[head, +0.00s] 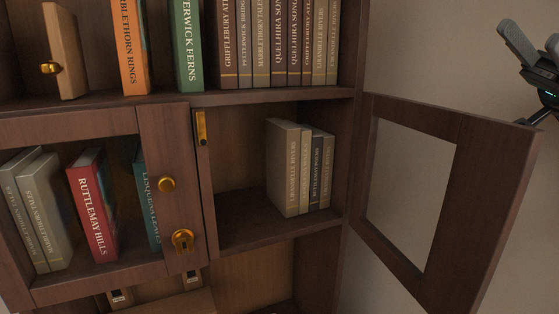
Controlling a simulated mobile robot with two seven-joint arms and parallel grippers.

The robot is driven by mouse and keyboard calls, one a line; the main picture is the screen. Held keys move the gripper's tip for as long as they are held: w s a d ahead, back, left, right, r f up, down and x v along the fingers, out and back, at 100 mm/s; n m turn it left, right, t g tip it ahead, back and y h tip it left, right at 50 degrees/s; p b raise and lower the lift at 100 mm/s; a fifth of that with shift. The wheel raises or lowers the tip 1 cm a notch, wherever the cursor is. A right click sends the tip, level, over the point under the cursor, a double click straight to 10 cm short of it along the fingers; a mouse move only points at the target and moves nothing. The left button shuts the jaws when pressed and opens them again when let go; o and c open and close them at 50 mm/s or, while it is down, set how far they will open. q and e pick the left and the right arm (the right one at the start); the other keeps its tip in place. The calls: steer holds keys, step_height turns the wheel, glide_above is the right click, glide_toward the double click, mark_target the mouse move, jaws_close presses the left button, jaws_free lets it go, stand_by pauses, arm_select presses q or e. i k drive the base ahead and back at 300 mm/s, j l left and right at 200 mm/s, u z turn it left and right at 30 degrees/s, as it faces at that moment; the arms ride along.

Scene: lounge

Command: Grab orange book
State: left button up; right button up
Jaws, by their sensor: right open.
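The orange book (131,48) stands upright on the upper shelf, left of a green book (187,46), with a gap between them. Its spine faces me and its top is cut off by the frame edge. My right gripper (522,43) is at the upper right corner, beyond the open cabinet door and far from the orange book. Its fingers look apart and nothing shows between them. My left gripper is not in view.
The right cabinet door (449,190) stands wide open, below and left of my right gripper. The left glass door (152,205) is shut before a red book (92,208). Upside-down books (278,45) fill the upper shelf's right side. A tan board (65,50) with a knob stands left.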

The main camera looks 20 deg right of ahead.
mark_target(130, 19)
steer(key=k+j, duration=0.2)
steer(key=k, duration=0.3)
steer(key=k+j, duration=0.15)
steer(key=k, duration=0.3)
